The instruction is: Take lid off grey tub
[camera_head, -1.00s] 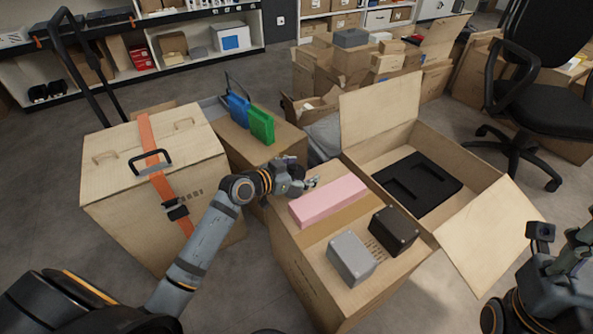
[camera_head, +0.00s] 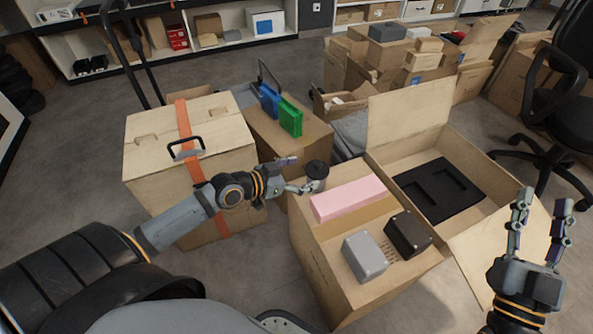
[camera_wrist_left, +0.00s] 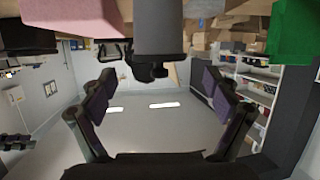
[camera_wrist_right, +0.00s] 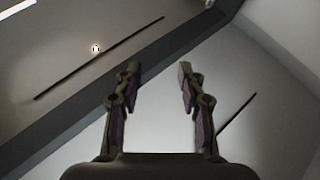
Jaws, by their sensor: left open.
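The grey tub (camera_head: 316,183) is a small upright cylinder at the back left corner of the carton top, beside the pink box. Its dark lid (camera_head: 317,168) is on top. In the left wrist view, which is upside down, the grey tub (camera_wrist_left: 158,35) hangs from the top edge with a black knob-like part (camera_wrist_left: 150,70) on its end. My left gripper (camera_head: 298,175) is open and empty, just left of the tub, its fingers spread to either side in the wrist view. My right gripper (camera_head: 541,203) is open and empty, raised at the right.
The pink box (camera_head: 348,198), a grey box (camera_head: 365,257) and a black box (camera_head: 407,234) stand on the same carton (camera_head: 320,262). An open carton (camera_head: 487,200) with black foam lies to the right. A strapped carton (camera_head: 150,160) stands behind my left arm. Blue and green folders (camera_head: 290,118) stand behind.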

